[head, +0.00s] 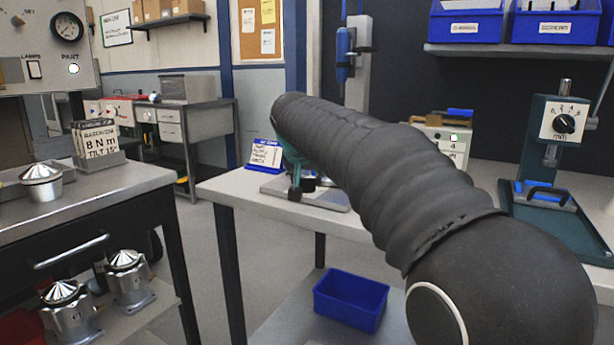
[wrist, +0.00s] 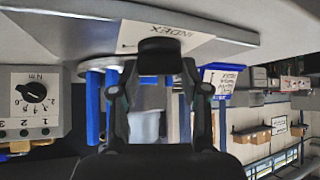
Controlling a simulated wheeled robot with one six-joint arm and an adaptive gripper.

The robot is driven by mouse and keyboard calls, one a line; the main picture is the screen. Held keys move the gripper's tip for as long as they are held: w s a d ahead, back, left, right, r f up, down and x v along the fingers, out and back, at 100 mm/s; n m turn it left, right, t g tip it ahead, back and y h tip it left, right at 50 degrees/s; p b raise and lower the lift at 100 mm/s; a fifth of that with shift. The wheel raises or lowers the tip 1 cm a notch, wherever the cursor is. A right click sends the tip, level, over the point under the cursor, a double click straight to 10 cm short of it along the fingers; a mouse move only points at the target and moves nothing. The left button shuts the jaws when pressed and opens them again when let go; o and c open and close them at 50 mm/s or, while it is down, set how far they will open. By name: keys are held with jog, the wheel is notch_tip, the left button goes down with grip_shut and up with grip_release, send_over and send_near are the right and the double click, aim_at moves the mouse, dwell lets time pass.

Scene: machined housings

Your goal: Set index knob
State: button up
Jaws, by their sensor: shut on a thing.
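The index knob (wrist: 160,46) is a dark, rounded piece on a grey sloped panel (wrist: 205,44) lettered INDEX, which appears upside down in the wrist view. My gripper (wrist: 160,64) has its two dark fingers on either side of the knob and is shut on it. The knob's pointer and most of its scale are hidden; one small black mark shows on the panel left of the knob. In the head view my black-sleeved arm covers most of the fixture, whose metal base plate (head: 328,198) shows on the light bench (head: 240,191).
A blue-edged card (head: 265,154) stands left of the fixture. A press with a dial (head: 565,124) stands on the bench at right. A blue bin (head: 350,299) sits below. The left bench holds a metal housing (head: 41,182) and an 8 N m, tilt 15° card (head: 101,146).

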dwell(0.4)
jog(key=o, duration=0.9)
jog(key=shift+c, duration=0.2)
jog(key=v, duration=1.2)
jog(key=shift+a, duration=0.15)
